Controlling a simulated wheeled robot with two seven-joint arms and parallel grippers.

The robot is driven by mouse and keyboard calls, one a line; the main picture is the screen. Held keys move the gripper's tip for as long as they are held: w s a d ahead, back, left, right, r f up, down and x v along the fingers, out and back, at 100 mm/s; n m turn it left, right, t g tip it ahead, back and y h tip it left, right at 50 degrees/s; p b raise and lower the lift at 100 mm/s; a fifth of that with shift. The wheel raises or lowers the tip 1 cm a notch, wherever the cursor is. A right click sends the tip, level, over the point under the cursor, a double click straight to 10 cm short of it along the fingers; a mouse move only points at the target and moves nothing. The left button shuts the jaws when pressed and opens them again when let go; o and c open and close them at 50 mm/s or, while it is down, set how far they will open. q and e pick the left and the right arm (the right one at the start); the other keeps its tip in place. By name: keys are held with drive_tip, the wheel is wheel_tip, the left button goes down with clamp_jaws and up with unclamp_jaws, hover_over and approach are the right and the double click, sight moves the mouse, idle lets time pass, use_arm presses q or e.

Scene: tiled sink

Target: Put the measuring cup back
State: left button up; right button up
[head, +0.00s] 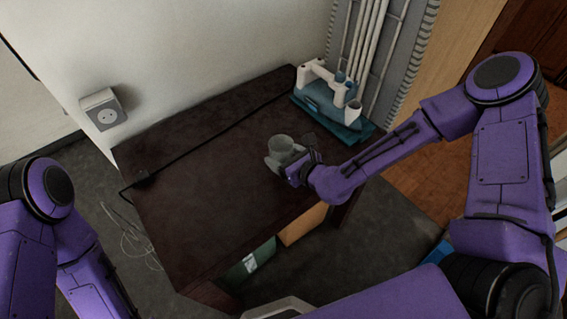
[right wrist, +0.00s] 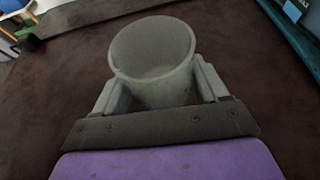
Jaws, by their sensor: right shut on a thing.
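A white and teal device (head: 328,98) with upright holders stands at the table's back right corner. A black cable (head: 215,133) crosses the dark table (head: 190,200). The table's left and front are clear. A wall socket (head: 103,108) is at left. Boxes (head: 303,224) sit under the table.

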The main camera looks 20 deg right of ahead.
wheel_tip(320, 180, down, 3)
drive_tip(key=shift+r, duration=0.1)
drive_tip(key=shift+f+b, duration=0.2)
drive_tip(key=shift+b, duration=0.1)
drive_tip(key=o, duration=1.2)
